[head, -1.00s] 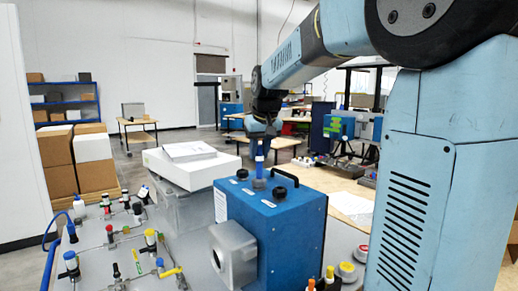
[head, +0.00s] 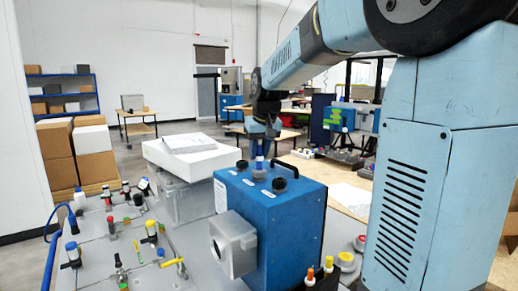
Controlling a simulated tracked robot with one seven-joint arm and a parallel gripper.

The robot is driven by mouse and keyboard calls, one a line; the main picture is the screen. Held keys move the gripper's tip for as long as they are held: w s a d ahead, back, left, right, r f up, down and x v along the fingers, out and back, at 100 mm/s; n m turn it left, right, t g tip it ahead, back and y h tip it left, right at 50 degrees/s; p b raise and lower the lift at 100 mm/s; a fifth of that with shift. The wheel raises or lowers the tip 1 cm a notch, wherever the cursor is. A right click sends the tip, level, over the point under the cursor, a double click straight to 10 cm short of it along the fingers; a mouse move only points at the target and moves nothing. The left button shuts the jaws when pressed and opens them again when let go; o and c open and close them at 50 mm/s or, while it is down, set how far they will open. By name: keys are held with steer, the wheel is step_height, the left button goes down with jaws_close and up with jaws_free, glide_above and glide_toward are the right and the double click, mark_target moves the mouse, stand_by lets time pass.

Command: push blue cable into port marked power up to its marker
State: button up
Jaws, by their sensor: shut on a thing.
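The blue analyser box (head: 283,226) stands on the grey bench, with black round fittings and a handle on its top. My gripper (head: 262,136) is above the top of the box, shut on the blue cable (head: 260,148). The cable's short visible length points down, upright, at a grey fitting (head: 259,165) on the box top, between the black fittings. Its lower end meets or enters this fitting; I cannot tell how deep. The labels are too small to read, so I cannot confirm the power mark. No marker on the cable can be made out.
A black handle (head: 286,165) rises close to the cable's right. A white case (head: 192,155) stands behind left. Several coloured connectors and small valves cover the bench at left; capped bottles (head: 328,264) stand at front right.

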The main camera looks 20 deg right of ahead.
steer(key=shift+f, duration=0.6)
steer(key=shift+f, duration=0.35)
steer(key=shift+f, duration=0.1)
steer(key=o, duration=1.1)
steer(key=shift+r, duration=3.55)
steer(key=shift+m+t, duration=0.3)
steer(key=shift+t, duration=0.3)
steer(key=s+f, duration=0.3)
steer(key=s, duration=0.6)
steer(key=s+f, duration=0.4)
steer(key=s, duration=0.6)
steer(key=s+f, duration=0.3)
steer(key=s, duration=0.6)
steer(key=shift+s+f, duration=0.15)
